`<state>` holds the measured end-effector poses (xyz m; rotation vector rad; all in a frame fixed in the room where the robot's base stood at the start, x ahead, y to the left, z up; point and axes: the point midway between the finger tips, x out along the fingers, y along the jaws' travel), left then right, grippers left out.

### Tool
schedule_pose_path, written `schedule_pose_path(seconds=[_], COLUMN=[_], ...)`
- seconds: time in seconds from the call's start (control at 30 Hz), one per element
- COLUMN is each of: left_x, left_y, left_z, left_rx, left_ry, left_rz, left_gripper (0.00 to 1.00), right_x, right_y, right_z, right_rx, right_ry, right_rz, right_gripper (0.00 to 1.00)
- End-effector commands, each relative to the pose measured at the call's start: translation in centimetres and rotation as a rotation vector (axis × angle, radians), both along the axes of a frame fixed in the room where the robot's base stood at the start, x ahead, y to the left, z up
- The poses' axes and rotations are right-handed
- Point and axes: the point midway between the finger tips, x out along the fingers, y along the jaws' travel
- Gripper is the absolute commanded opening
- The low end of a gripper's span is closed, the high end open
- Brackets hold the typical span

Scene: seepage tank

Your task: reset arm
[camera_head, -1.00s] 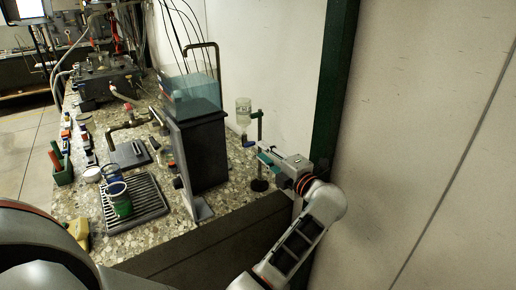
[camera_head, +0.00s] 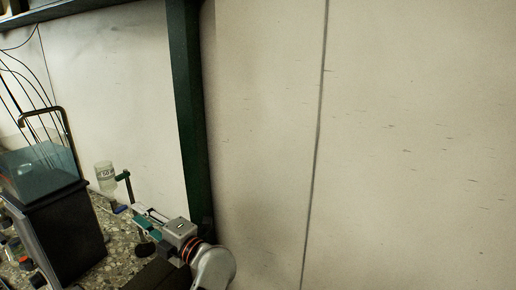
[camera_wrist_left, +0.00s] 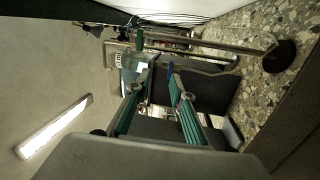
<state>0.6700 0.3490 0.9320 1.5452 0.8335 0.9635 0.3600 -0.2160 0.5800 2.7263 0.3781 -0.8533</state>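My left gripper (camera_head: 143,220) is low in the head view, with its arm at the bottom edge. It is near a stand with an upside-down clear bottle (camera_head: 105,177). In the left wrist view its two teal-padded fingers (camera_wrist_left: 156,88) are spread apart, with nothing held between them. My right gripper is in neither view.
A clear tank (camera_head: 38,172) stands on a black block (camera_head: 75,235) at the left, on a pebbled bench top (camera_head: 122,246). A green post (camera_head: 187,110) stands against the pale wall (camera_head: 400,130). In the wrist view a rod runs to a dark round base (camera_wrist_left: 281,55).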

Motion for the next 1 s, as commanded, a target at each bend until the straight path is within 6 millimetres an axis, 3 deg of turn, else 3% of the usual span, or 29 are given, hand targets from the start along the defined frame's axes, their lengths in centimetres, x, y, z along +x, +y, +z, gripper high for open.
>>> schedule_pose_path(seconds=[0.07,0.2,0.37,0.57,0.7,0.9,1.0], left_x=[-1.1,-2.7,-4.8,-10.1,-15.8,-25.0,-28.5], left_y=[0.0,-2.7,-7.8,-14.2,-16.4,-16.3,-15.6], left_z=[0.9,1.3,-1.8,-10.8,-18.3,-26.7,-29.1], left_rx=[0.156,0.461,0.765,1.058,1.19,1.291,1.315], left_ry=[0.022,0.097,0.255,0.553,0.797,1.125,1.244], left_rz=[-0.055,-0.216,-0.454,-0.797,-1.016,-1.244,-1.309], left_gripper=[0.23,0.23,0.23,0.23,0.23,0.23,0.23], right_x=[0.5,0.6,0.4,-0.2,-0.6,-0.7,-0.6], right_y=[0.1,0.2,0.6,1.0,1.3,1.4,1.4], right_z=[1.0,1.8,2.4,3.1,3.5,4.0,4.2], right_rx=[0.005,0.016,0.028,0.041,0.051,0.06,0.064], right_ry=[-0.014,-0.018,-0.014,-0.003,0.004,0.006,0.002], right_rz=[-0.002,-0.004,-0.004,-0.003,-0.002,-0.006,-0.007], right_gripper=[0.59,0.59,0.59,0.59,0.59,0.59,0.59])
